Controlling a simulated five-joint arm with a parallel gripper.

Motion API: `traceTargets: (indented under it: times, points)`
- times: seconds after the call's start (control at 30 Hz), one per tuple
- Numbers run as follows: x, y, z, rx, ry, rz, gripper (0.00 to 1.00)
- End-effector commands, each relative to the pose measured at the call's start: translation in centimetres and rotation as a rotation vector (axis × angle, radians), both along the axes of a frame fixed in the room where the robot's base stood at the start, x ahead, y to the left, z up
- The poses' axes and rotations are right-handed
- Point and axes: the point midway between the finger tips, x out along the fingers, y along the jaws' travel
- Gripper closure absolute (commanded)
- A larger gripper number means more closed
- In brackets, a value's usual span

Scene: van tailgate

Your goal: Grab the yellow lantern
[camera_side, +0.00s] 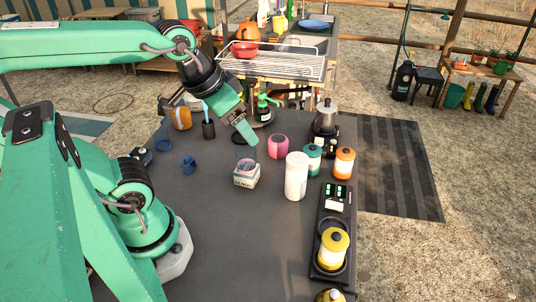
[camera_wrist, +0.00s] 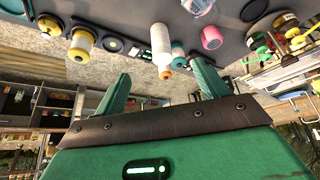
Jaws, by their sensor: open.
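A yellow lantern (camera_side: 333,245) with a dark cap stands upright on a black panel (camera_side: 322,215) at the right side of the dark table. It also shows at the upper left of the wrist view (camera_wrist: 82,43). Another yellow item (camera_side: 330,296) with a dark top is cut off at the bottom edge of the side view; it shows farther left in the wrist view (camera_wrist: 50,25). My gripper (camera_side: 246,138) is above the table's middle, left of and behind the lantern, well apart from it. In the wrist view its two fingers (camera_wrist: 162,88) are spread and empty.
A white canister (camera_side: 296,176), a teal lantern (camera_side: 313,158) and an orange lantern (camera_side: 345,162) stand behind the yellow lantern. A pink item (camera_side: 278,147) and a small box (camera_side: 246,173) are near my gripper. The table's front middle (camera_side: 240,240) is clear.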

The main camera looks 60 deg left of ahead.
Motion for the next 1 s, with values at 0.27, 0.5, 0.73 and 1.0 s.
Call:
traceTargets:
  times: [0.27, 0.5, 0.73, 1.0]
  points:
    - [2.7, -2.9, -0.3, -0.036, 0.09, -0.016, 0.27]
    - [5.4, -6.8, -1.4, -0.058, 0.191, -0.022, 0.27]
    - [7.5, -11.3, -3.2, -0.058, 0.286, -0.023, 0.27]
    - [9.0, -17.2, -6.4, -0.032, 0.391, -0.017, 0.27]
